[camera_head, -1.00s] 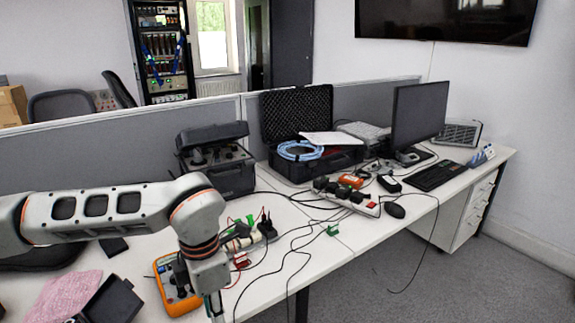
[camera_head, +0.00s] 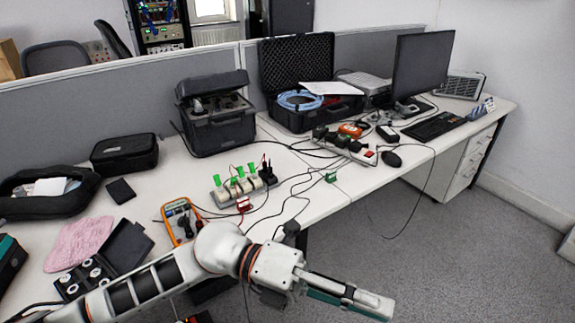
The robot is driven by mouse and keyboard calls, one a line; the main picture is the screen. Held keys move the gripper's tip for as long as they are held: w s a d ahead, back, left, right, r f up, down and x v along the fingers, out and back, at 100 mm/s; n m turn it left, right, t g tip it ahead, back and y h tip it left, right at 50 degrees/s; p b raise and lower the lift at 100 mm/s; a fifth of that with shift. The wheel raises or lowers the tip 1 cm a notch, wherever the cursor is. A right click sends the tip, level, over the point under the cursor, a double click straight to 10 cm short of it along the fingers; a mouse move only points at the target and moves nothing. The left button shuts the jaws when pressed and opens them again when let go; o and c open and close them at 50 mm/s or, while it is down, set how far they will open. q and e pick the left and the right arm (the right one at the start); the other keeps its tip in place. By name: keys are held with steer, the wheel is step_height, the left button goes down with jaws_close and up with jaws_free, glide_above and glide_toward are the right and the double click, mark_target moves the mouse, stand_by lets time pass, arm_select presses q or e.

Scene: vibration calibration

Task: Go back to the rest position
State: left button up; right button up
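My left arm comes in from the lower left and reaches across the front of the desk. My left gripper (camera_head: 350,296) is at the bottom centre-right, past the desk's front edge and over the grey floor. It points right and is seen from the side, with no object visible at it. Whether its fingers are apart or together cannot be told. My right gripper is not in view. The desk (camera_head: 335,200) stands behind my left gripper.
An orange multimeter (camera_head: 181,222), a strip with green tags (camera_head: 240,190) and loose cables lie near my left arm. Black cases (camera_head: 215,120), a monitor (camera_head: 421,68) and a keyboard (camera_head: 434,126) stand farther back.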

arm_select(q)
steer(key=w+a+r+n+t+h, duration=0.1)
steer(key=w+a+n+t+h, duration=0.15)
steer(key=w+n+t, duration=0.35)
steer(key=w+a+r+n+t+h, duration=0.15)
steer(key=w+n+t+h, duration=0.25)
steer(key=n+t, duration=0.4)
steer(key=w+a+f+n+t+y+p, duration=0.1)
steer(key=w+a+f+n+t+y, duration=0.75)
steer(key=n, duration=0.55)
steer(key=s+a+f+n+y, duration=0.2)
steer(key=a+f+n+y, duration=0.25)
steer(key=f, duration=0.35)
steer(key=s+a+f+n+y, duration=0.2)
steer(key=a+f+n+y, duration=0.1)
steer(key=a+f, duration=0.4)
steer(key=s+a+f+n+g+y, duration=0.2)
steer(key=s+a+f, duration=0.2)
steer(key=s+f, duration=0.2)
steer(key=s+a+f+n+g+y, duration=0.2)
steer(key=s+f, duration=0.4)
steer(key=f, duration=0.3)
steer(key=shift+s+a+f+g+p, duration=0.35)
steer(key=shift+a+g, duration=0.1)
steer(key=shift+a, duration=0.5)
